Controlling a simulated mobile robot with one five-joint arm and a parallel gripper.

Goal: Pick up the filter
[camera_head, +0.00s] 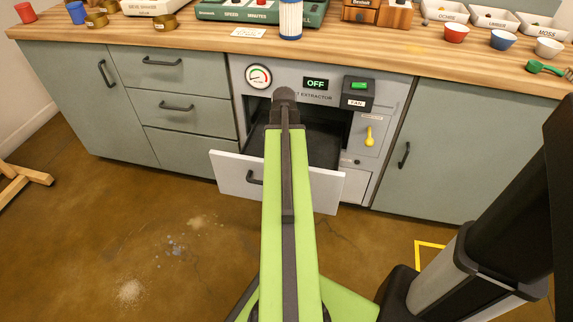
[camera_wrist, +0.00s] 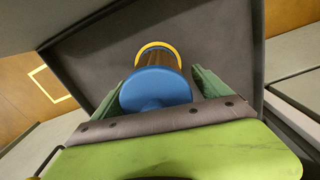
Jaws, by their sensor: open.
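A filter cartridge (camera_wrist: 155,90) with a blue end cap, brown pleated body and yellow far rim lies in the dark open drawer (camera_wrist: 95,62) in the wrist view. My gripper (camera_wrist: 163,80) is open, with one green finger on each side of the blue cap. I cannot tell whether the fingers touch it. In the head view my arm reaches into the pulled-out drawer (camera_head: 228,172) of the extractor and hides the gripper and this cartridge. A second cartridge, white with blue ends (camera_head: 290,18), stands on the counter above.
The extractor panel has an OFF display (camera_head: 316,83), a fan box with a green switch (camera_head: 359,92) and a yellow lever (camera_head: 368,136). Bowls (camera_head: 503,39) and trays stand on the counter (camera_head: 400,52). The drawer walls surround my gripper closely.

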